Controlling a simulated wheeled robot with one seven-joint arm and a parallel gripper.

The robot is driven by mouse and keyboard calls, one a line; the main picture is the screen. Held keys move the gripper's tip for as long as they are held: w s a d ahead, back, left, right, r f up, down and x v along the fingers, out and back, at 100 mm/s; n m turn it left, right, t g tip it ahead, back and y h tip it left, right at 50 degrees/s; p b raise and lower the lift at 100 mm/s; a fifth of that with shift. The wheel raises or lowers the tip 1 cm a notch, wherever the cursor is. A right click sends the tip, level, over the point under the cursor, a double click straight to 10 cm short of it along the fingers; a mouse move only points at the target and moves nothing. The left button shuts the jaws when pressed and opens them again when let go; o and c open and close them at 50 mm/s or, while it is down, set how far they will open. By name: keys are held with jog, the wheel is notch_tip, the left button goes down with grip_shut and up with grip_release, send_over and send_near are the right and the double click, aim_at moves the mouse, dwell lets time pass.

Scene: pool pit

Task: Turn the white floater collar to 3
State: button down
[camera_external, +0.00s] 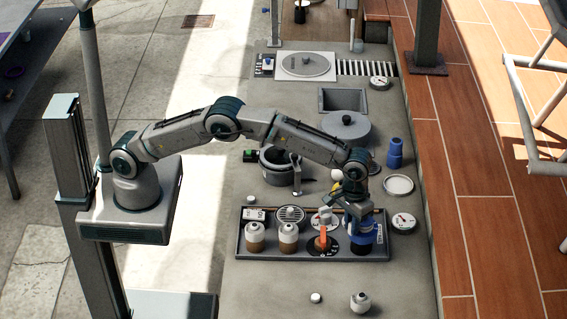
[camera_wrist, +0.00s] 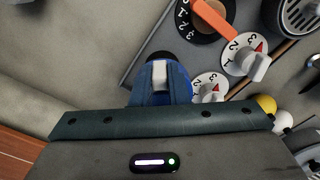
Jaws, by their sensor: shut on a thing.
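My gripper (camera_external: 356,206) is at the right part of the dark tray, low over a blue fitting (camera_external: 366,238). The knob also shows in the external view (camera_external: 325,212). Another white dial (camera_wrist: 214,82) is partly hidden by my gripper. I cannot tell which part is the floater collar.
An orange lever (camera_external: 322,240) on a dark dial stands just left of the blue fitting. Two white-topped jars (camera_external: 256,236) (camera_external: 288,237) stand farther left. A round gauge (camera_external: 403,222) lies right of the tray.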

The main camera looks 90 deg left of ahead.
jog(key=shift+s+a+m+b, duration=0.15)
jog(key=shift+a+m, duration=0.45)
jog(key=shift+m, duration=0.95)
jog(key=shift+s+a+m+b, duration=0.15)
jog(key=shift+a+m, duration=0.5)
jog(key=shift+m, duration=0.85)
jog(key=shift+s+a+m+b, duration=0.15)
jog(key=shift+a+m, duration=0.45)
jog(key=shift+m, duration=0.95)
jog(key=c, duration=1.4)
grip_release()
notch_tip(320, 180, up, 14)
jog(key=shift+f, duration=0.1)
